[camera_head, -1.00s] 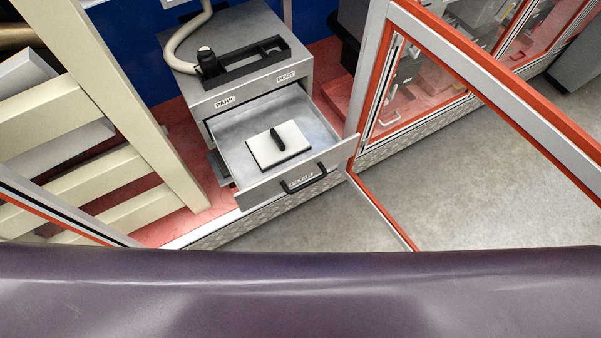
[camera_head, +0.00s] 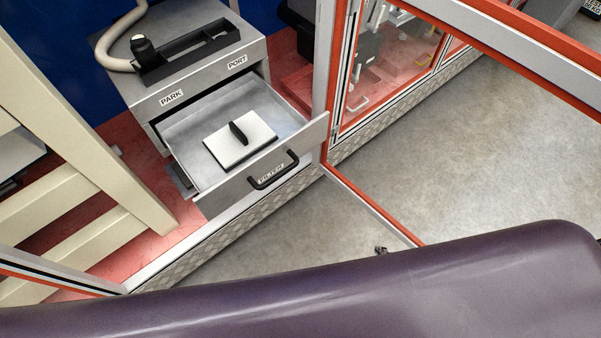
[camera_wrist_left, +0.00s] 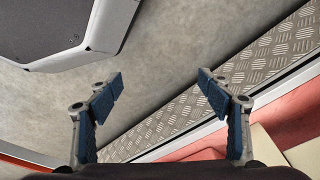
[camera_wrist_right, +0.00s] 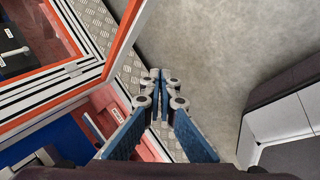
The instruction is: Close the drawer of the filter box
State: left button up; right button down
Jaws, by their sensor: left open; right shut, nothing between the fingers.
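The grey filter box (camera_head: 207,75) stands on a red floor, with PARK and PORT labels on its front edge. Its drawer (camera_head: 218,187) is pulled well out. A pale filter plate (camera_head: 230,152) with a black grip lies inside. The drawer front carries a black handle (camera_head: 273,170) with a label. My right gripper (camera_head: 381,250) shows only as a small dark tip over the grey floor, right of and below the drawer front, apart from it. In the right wrist view it is shut and empty (camera_wrist_right: 160,84). My left gripper (camera_wrist_left: 158,85) is open and empty over the floor and tread-plate edge.
An orange-edged framed door (camera_head: 372,205) stands open just right of the drawer. A cream slatted frame (camera_head: 75,130) stands to its left. A tread-plate sill (camera_head: 235,228) runs below the drawer. A black tray and pale hose sit on the box. Grey floor is open at the right.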

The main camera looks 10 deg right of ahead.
jog(key=w+r+n+t+y+b, duration=0.1)
jog(key=w+r+n+t+b, duration=0.25)
jog(key=w+n+b, duration=0.2)
pick_arm(q)
jog(key=w+r+b, duration=0.3)
jog(key=w+b, duration=0.1)
jog(key=w, duration=0.2)
pick_arm(e)
jog(key=n+t+y+b, duration=0.4)
jog(key=n+y+b, duration=0.45)
jog(key=n, duration=1.25)
send_near(294, 153)
jog(key=v, duration=0.7)
pick_arm(q)
notch_tip(294, 153, up, 9)
jog(key=t, duration=0.1)
jog(key=shift+s+d+f+t, duration=0.2)
jog(key=shift+s+t, duration=0.1)
jog(key=shift+s, duration=0.1)
pick_arm(e)
jog(key=shift+h, duration=0.25)
jog(key=shift+x, duration=7)
jog(key=shift+a+r, duration=0.15)
